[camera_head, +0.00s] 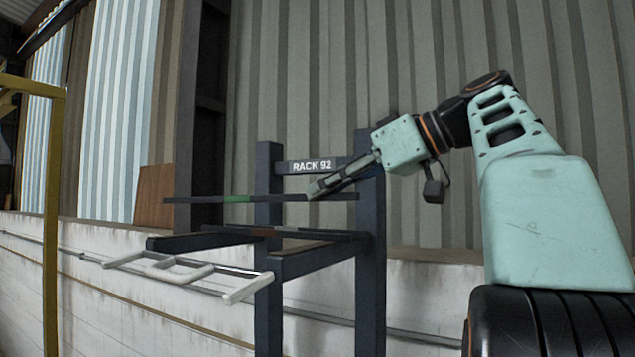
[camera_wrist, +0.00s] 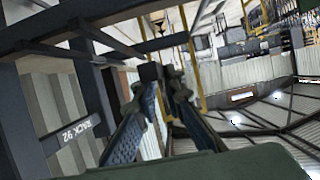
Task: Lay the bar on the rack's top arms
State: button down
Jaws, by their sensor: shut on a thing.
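The bar (camera_head: 205,200) is long, thin and dark with a green band, and is roughly level in the head view. My gripper (camera_head: 316,190) is shut on it right of the band, toward the bar's right end. In the wrist view my gripper (camera_wrist: 163,88) has its fingertips closed around the bar's dark end-on shape (camera_wrist: 150,72). The dark blue rack (camera_head: 268,165), labelled RACK 92, stands behind the bar. Its forward arms (camera_head: 310,261) appear below the bar in the picture, with a visible gap. The exact depth between bar and arms is hard to tell.
A dark flat strip with a brownish part (camera_head: 285,233) lies across the arms. A white ladder-like frame (camera_head: 180,272) is at the lower left. A yellow post (camera_head: 52,220) stands farther left. A low pale wall (camera_head: 420,290) and corrugated panels are behind the rack.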

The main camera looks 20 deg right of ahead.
jog(key=shift+f+b, duration=0.3)
jog(key=shift+f, duration=0.8)
jog(key=shift+f+b, duration=1.65)
jog(key=shift+f, duration=0.2)
jog(key=shift+f, duration=0.25)
jog(key=c, duration=1.9)
grip_release()
jog(key=shift+c, duration=0.2)
jog(key=v, duration=1.2)
